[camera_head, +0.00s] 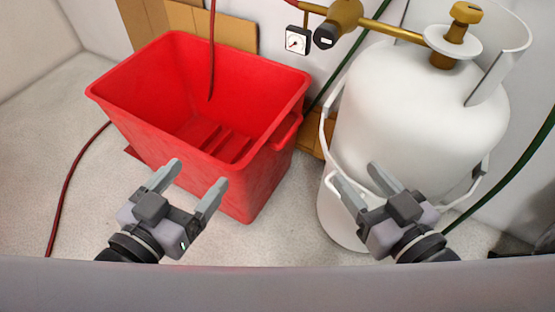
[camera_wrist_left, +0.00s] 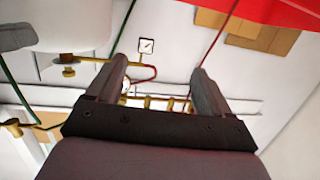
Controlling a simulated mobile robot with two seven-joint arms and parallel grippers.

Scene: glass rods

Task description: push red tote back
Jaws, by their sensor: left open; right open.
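The red tote (camera_head: 250,190) is an open, empty-looking bin on the pale floor, left of centre in the head view, with ribs on its inner bottom. A red strip of it also shows at the top right of the left wrist view (camera_wrist_left: 285,10). My left gripper (camera_head: 197,178) is open, with its fingertips in front of the tote's near wall; I cannot tell whether they touch it. In the left wrist view my left gripper (camera_wrist_left: 160,68) has nothing between its fingers. My right gripper (camera_head: 358,173) is open in front of the white gas cylinder, apart from the tote.
A large white gas cylinder (camera_head: 415,110) with a brass valve (camera_head: 458,35) stands right of the tote. A pressure gauge (camera_head: 298,40) and brass pipe are on the back wall. Cardboard (camera_head: 235,32) stands behind the tote. A red hose (camera_head: 65,190) lies on bare floor at left.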

